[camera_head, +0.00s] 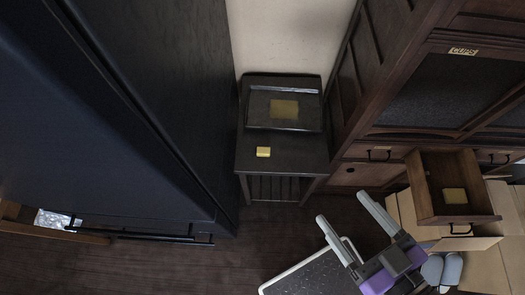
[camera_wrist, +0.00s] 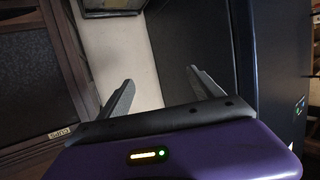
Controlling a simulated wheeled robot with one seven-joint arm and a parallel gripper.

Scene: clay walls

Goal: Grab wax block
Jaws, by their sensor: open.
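A small yellow block (camera_head: 263,152) that looks like wax lies on the front left of a small dark side table (camera_head: 312,150). Another yellowish block (camera_head: 454,196) lies inside an open wooden drawer (camera_head: 425,196) at the right. I cannot tell for certain which is the wax block. My gripper (camera_head: 343,208) is open and empty, in front of and to the right of the table, left of the drawer. In the wrist view my gripper's two fingers (camera_wrist: 160,78) are spread apart with pale wall between them, and neither block shows.
A black tray or frame (camera_head: 258,112) with a flat gold square (camera_head: 284,109) stands at the back of the table. A tall black cabinet (camera_head: 150,110) borders the left. A wooden cabinet (camera_head: 400,135) borders the right, with an open cardboard box (camera_head: 485,265) below the drawer.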

